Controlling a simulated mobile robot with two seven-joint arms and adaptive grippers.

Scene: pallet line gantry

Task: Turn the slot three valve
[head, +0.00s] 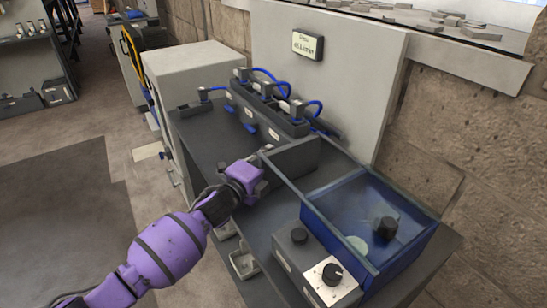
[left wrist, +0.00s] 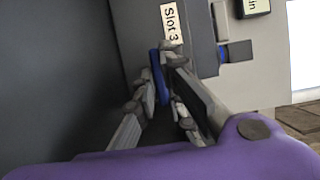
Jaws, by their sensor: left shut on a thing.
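In the left wrist view a white label reading "Slot 3" (left wrist: 170,24) sits on a grey block. A blue valve handle (left wrist: 157,75) stands just below that label. My left gripper (left wrist: 162,68) is shut on this blue handle, with its fingers on either side of it. In the head view my left gripper (head: 263,153) reaches in from the lower left to the front of the dark valve block (head: 268,118). The slot three handle is not clear there. My right gripper is not in view.
Blue hoses (head: 268,76) and connectors top the block. A second blue piece (left wrist: 222,55) is beside the label. A blue see-through bin (head: 335,218) and a box with a black knob (head: 332,274) stand on the right. A wall display (head: 307,45) hangs behind.

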